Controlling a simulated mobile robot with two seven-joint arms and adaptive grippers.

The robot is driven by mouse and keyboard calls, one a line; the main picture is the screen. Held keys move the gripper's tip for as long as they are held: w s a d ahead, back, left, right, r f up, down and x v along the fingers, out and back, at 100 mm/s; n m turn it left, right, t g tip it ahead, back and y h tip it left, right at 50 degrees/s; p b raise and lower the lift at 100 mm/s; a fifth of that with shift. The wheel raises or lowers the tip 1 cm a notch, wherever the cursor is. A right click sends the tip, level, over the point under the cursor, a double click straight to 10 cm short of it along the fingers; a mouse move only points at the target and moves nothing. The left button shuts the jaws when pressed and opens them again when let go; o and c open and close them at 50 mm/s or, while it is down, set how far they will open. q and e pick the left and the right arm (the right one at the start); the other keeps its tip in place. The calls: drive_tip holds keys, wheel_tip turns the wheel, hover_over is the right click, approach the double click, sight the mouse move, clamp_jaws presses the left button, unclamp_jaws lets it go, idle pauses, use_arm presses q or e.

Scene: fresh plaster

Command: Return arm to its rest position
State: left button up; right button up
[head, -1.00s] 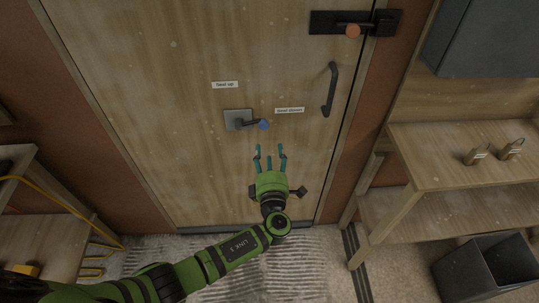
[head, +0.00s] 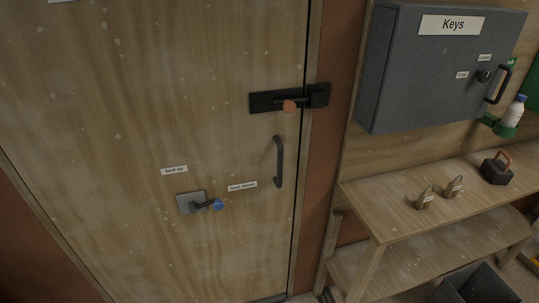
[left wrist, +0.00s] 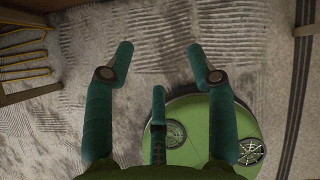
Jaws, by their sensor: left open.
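My left gripper (left wrist: 161,55) shows in the left wrist view with its teal fingers spread apart and nothing between them. It points down over the floor, above a round green part of my own body. My arms and grippers are out of the head view. The right gripper is not seen in either view.
A wooden door (head: 140,110) has a lever with a blue knob (head: 217,204), a dark pull handle (head: 279,162) and a black bolt with an orange knob (head: 289,105). At right are a grey Keys cabinet (head: 425,75) and a wooden bench (head: 395,212) holding padlocks (head: 425,198).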

use_arm(q)
drive_tip(key=s+a+f+n+g+h, duration=0.1)
drive_tip(key=s+f+n, duration=0.2)
drive_tip(key=s+n, duration=0.5)
drive_tip(key=s+f+n+g, duration=0.2)
drive_tip(key=s+f+n, duration=0.2)
drive_tip(key=s+n, duration=0.5)
drive_tip(key=s+a+f+n+g+h, duration=0.1)
drive_tip(key=s+f+n+g, duration=0.1)
drive_tip(key=s+n, duration=0.7)
drive_tip(key=s+f, duration=0.1)
drive_tip(key=s, duration=0.2)
drive_tip(key=shift+a+f+h, duration=0.2)
drive_tip(key=shift+a+h, duration=0.1)
drive_tip(key=shift+a, duration=0.05)
